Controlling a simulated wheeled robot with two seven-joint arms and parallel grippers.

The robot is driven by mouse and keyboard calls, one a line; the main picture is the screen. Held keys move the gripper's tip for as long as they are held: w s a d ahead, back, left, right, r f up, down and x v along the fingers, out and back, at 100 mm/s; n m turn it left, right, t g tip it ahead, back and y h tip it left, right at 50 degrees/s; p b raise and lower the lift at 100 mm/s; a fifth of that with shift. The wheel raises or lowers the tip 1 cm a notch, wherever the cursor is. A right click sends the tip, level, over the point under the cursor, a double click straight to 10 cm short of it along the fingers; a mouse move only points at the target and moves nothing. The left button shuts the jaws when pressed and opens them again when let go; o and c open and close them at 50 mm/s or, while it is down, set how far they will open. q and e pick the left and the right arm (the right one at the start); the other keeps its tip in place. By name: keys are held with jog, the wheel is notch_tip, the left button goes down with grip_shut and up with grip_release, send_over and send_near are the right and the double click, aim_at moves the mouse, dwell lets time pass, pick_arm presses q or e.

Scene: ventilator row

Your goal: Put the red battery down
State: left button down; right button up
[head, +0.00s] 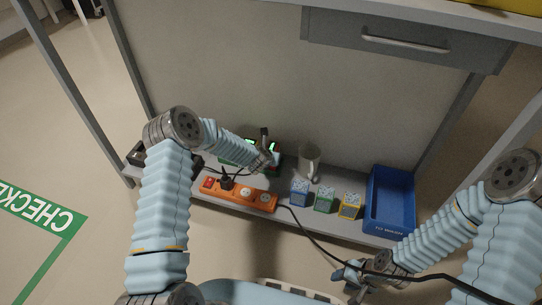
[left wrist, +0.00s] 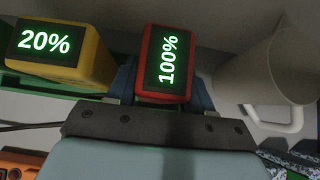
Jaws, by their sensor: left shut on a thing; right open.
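The red battery (left wrist: 168,62) reads 100% in the left wrist view, between the dark fingers of my left gripper (left wrist: 163,88), which is shut on it. In the head view my left gripper (head: 268,152) is at the back of the low shelf, left of the white mug (head: 309,160); the arm mostly hides the battery there. I cannot tell whether the battery touches the surface below. A yellow battery (left wrist: 62,52) reading 20% is beside it on the left, over a green base (left wrist: 40,86). My right gripper (head: 352,276) is open and empty in front of the shelf.
An orange power strip (head: 238,194) with a black plug lies at the shelf's front left. Blue (head: 300,193), green (head: 324,200) and yellow (head: 350,206) small boxes stand right of it. A blue bin (head: 390,207) is at the right. A dark cable crosses the front.

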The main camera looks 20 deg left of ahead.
pick_arm(q)
jog(key=shift+c, duration=2.2)
grip_release()
